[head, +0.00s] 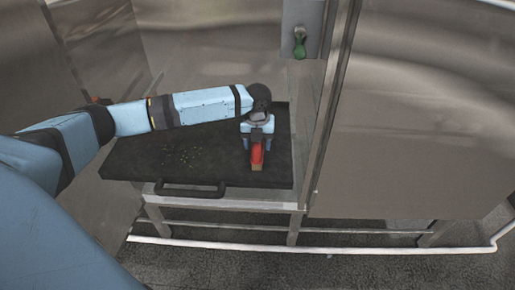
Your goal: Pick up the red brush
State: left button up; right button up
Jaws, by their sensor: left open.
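The red brush (257,155) rests on the black tray (205,142), near the tray's right side. Its red part points toward the front, with a tan end at the front edge. My left gripper (257,146) is right over the brush from above, with its fingers on either side of the red part. The gripper is open, and I cannot tell whether the fingers touch the brush. The back part of the brush is hidden under the gripper. My right gripper does not show.
The tray has a black front handle (190,188) and sits on a metal frame (295,222). A metal post stands close to the right, with a green knob (299,47) above. Metal panels enclose the back.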

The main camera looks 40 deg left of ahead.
pick_arm(q)
jog(key=shift+c, duration=0.2)
jog(key=c, duration=1)
notch_tip(320, 180, up, 20)
jog(key=b, duration=0.1)
jog(key=shift+o, duration=1.1)
jog(key=shift+c, duration=0.5)
